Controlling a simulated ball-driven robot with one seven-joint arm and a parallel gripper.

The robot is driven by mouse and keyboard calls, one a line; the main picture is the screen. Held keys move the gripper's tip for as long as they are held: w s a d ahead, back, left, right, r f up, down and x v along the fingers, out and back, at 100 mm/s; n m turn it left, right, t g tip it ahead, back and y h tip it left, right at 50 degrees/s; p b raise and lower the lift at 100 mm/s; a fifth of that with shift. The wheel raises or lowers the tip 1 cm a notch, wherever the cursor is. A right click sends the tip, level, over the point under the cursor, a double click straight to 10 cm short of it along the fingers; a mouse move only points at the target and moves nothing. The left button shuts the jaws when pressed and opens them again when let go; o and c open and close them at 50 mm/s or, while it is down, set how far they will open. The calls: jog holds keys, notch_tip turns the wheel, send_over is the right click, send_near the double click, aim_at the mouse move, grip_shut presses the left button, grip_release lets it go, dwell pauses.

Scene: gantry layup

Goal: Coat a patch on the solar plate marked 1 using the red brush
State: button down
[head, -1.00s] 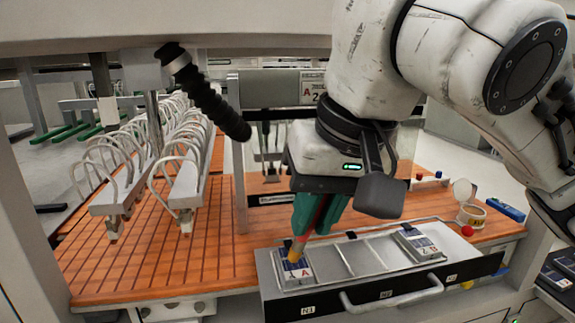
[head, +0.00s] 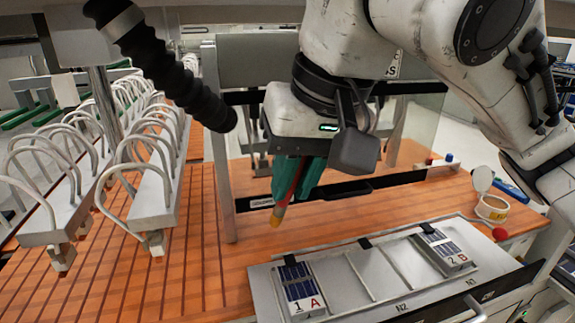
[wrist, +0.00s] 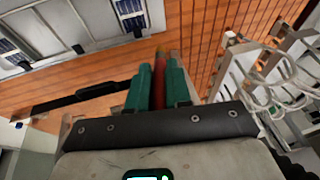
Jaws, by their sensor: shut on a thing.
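My gripper (head: 296,180) has green fingers shut on the red brush (head: 284,203), whose yellowish tip points down. The brush is above the orange slatted table, behind and left of the tray, apart from any plate. In the wrist view the brush (wrist: 159,85) shows between the green fingers (wrist: 158,88). The solar plate marked 1 (head: 302,289), with a red A, lies at the left end of the grey tray (head: 355,285). A second plate marked 2 B (head: 444,249) lies at the tray's right end. Whether plate 1 bears any coating is unclear.
A row of curved white tubes on metal bars (head: 155,195) stands at left. A black ribbed hose (head: 170,70) hangs nearby. An open round pot (head: 492,207) and a red ball (head: 500,234) are at right. The tray's middle sections are empty.

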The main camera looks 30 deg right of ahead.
jog(key=shift+s+f+b, duration=0.1)
jog(key=shift+f+b, duration=0.35)
notch_tip(320, 180, down, 4)
jog(key=b, duration=0.3)
jog(key=shift+b, duration=0.35)
